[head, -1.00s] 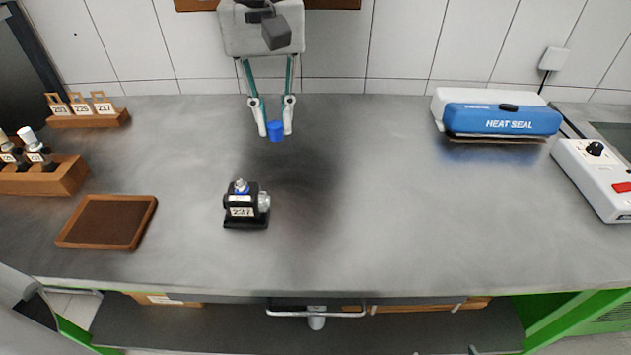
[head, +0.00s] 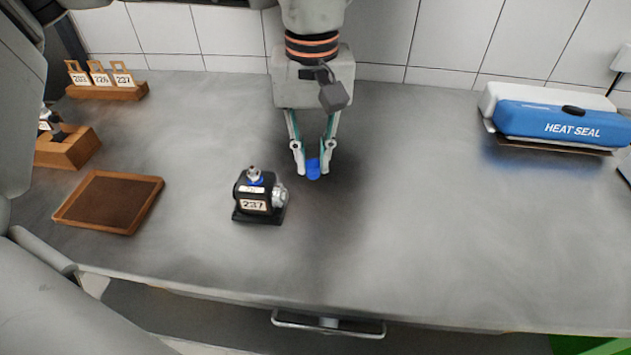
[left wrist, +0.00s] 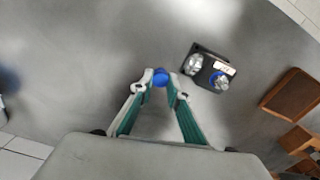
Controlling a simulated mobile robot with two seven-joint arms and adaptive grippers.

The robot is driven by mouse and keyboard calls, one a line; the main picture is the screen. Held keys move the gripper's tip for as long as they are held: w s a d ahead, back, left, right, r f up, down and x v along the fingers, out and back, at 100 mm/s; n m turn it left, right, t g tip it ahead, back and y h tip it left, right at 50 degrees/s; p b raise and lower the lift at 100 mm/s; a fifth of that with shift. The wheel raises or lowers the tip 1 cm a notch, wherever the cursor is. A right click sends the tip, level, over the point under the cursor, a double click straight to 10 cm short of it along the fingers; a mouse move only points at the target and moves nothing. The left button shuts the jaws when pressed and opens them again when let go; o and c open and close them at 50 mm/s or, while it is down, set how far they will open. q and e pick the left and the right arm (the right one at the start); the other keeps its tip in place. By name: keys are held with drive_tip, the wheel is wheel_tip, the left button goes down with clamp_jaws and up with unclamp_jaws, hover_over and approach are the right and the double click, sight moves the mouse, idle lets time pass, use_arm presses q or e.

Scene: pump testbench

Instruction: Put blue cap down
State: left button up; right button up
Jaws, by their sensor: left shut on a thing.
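The blue cap (head: 313,170) is a small blue cylinder between the fingertips of my left gripper (head: 312,172). The gripper is shut on it. In the left wrist view the cap (left wrist: 160,77) also shows between the fingertips (left wrist: 160,82). The cap is over the grey bench, right of and behind the black pump marked 237 (head: 259,196); I cannot tell whether it touches the bench. The pump has a metal fitting with a blue ring on top and a metal port on its side. My right gripper is not in view.
A brown tray (head: 70,215) lies left of the pump. A wooden tag stand (head: 108,91) and a wooden bottle rack (head: 68,150) are farther left. A blue-and-white heat sealer (head: 560,122) stands at the right. The bench between pump and sealer (head: 420,220) is clear.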

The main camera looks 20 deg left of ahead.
use_arm(q)
wheel_tip(320, 180, down, 6)
drive_tip(key=shift+f+b, duration=0.25)
drive_tip(key=shift+b, duration=0.35)
drive_tip(key=shift+r, duration=0.15)
drive_tip(key=o, duration=0.5)
drive_tip(key=shift+f, duration=0.2)
drive_tip(key=shift+o, duration=1)
drive_tip(key=shift+r, duration=0.1)
